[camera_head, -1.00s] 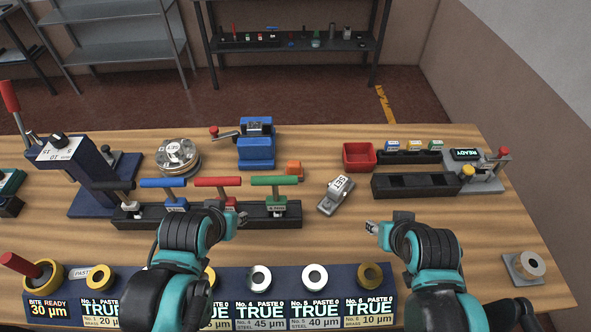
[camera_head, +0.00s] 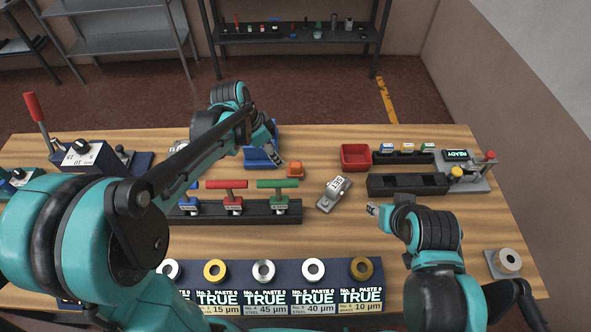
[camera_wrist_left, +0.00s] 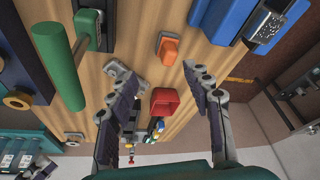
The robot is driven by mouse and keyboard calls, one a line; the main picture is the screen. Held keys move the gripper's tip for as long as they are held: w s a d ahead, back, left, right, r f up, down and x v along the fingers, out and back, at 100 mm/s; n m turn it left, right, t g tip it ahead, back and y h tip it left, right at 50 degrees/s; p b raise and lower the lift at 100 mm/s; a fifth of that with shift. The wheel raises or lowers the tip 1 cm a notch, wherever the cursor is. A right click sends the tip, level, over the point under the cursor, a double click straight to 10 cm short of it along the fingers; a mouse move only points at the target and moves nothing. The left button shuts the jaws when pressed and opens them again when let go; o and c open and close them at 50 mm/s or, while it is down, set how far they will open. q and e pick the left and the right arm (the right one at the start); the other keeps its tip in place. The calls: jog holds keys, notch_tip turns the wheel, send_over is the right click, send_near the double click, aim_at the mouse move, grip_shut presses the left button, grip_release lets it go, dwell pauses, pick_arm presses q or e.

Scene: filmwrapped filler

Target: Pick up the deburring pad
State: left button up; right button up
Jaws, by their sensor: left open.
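The small orange block, which I take to be the deburring pad (camera_head: 295,169), lies on the wooden table right of the blue fixture (camera_head: 260,158). In the left wrist view the orange pad (camera_wrist_left: 168,48) appears ahead of the fingers, centred between them, with nothing gripping it. My left gripper (camera_head: 274,157) reaches in above the blue fixture, just left of the pad; its two fingers (camera_wrist_left: 160,85) are spread and empty. My right gripper (camera_head: 373,209) hangs over the table right of the grey SET device (camera_head: 334,193); its jaw state is unclear.
A black rack with red (camera_head: 227,185) and green (camera_head: 277,184) T-handled tools stands nearer than the pad. A red bin (camera_head: 356,156) and a black tray (camera_head: 408,184) are to the right. A row of rings (camera_head: 263,270) lines the front.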

aim_at(293, 164)
pick_arm(q)
jog(key=w+d+f+m, duration=0.1)
jog(key=w+f, duration=0.1)
jog(key=w+d+f+m+g, duration=0.1)
jog(key=w+f+m, duration=0.1)
jog(key=f, duration=0.1)
jog(key=w+d+f+m+g+h, duration=0.1)
jog(key=w+f+m, duration=0.1)
jog(key=f, duration=0.1)
jog(key=shift+w+f, duration=0.1)
jog(key=shift+f, duration=0.2)
jog(key=b+x, duration=0.1)
jog(key=x, duration=0.6)
jog(key=shift+d+f, duration=0.15)
jog(key=shift+d, duration=0.15)
jog(key=shift+s, duration=0.2)
jog(key=c, duration=1)
